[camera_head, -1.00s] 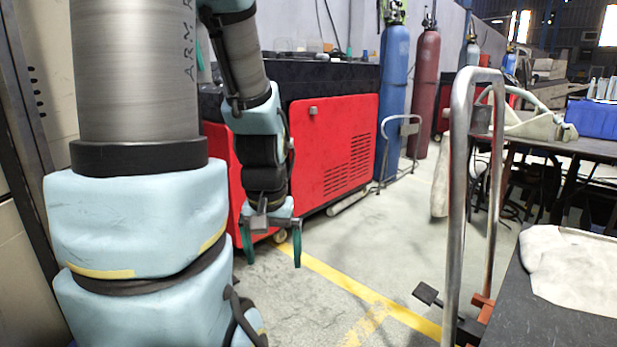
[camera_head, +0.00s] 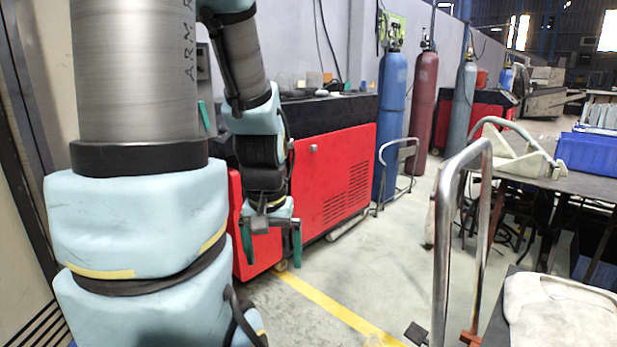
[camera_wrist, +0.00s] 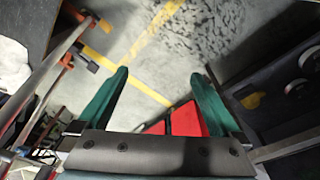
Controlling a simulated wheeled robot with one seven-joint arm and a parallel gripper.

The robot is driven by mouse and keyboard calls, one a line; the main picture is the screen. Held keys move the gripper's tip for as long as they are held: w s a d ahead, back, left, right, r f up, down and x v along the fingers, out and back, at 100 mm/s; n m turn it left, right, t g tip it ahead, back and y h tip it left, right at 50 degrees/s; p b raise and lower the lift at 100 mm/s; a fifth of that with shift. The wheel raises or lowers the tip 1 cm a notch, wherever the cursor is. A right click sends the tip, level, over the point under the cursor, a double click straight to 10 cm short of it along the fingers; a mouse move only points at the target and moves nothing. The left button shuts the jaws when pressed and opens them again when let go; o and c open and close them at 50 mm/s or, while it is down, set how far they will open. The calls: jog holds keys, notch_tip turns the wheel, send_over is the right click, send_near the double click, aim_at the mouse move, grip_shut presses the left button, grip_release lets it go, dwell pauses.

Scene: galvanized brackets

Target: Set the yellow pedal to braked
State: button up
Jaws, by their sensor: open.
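My gripper (camera_head: 270,226) hangs pointing down in front of the red cabinet, with its two green fingers apart and nothing between them. The wrist view shows the open fingers (camera_wrist: 158,98) above grey floor. I cannot clearly make out a yellow pedal. A dark pedal-like plate (camera_head: 416,333) is low beside the metal-handled trolley (camera_head: 440,250); it also shows in the wrist view (camera_wrist: 85,62), left of my gripper and apart from it. A small yellow patch (camera_wrist: 252,100) lies on a dark surface at the right of the wrist view; I cannot tell what it is.
The red cabinet (camera_head: 335,180) stands behind my gripper. Blue (camera_head: 391,120) and dark red (camera_head: 423,100) gas cylinders stand beyond it. A dark table edge with a pale cloth (camera_head: 560,312) is at the lower right. Floor with a yellow line (camera_head: 335,306) lies clear between cabinet and trolley.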

jog(key=shift+c, duration=0.4)
